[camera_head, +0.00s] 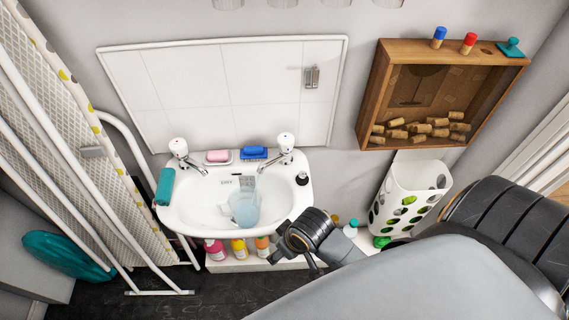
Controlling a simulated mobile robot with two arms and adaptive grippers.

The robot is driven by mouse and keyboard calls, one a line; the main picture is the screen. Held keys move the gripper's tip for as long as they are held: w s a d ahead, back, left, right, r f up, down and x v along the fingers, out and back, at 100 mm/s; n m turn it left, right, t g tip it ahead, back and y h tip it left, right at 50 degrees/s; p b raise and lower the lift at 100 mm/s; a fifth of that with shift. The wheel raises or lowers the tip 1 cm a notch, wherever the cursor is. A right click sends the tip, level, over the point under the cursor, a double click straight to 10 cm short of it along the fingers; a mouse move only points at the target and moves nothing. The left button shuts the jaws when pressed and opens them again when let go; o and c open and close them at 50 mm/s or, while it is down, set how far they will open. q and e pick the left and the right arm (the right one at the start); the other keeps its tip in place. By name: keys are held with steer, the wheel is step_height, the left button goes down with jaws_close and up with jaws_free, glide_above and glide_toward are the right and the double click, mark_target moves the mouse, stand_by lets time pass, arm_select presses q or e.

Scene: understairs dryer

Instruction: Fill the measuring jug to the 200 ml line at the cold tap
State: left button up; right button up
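The measuring jug (244,209), translucent and bluish, is in the white basin (190,212), right of its middle. Its fill level and lines are too small to read. One chrome tap with a white top (180,150) is at the basin's back left, and another (286,145) is at the back right. I cannot tell which is cold, and no water stream is clear. My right gripper (294,258) is in front of the basin's right front edge, apart from the jug. Its fingers are small and dark, so its opening is unclear. My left gripper is out of view.
Pink soap (217,156) and a blue sponge (253,153) lie between the taps. A teal cloth (165,186) hangs at the basin's left edge. Bottles (238,248) stand below. A cork-filled wooden box (375,95) is on the wall, above a white holder (408,190). An ironing board (90,130) leans left.

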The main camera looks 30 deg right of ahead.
steer(key=shift+s+f, duration=0.15)
steer(key=shift+f, duration=1.9)
stand_by(4.8)
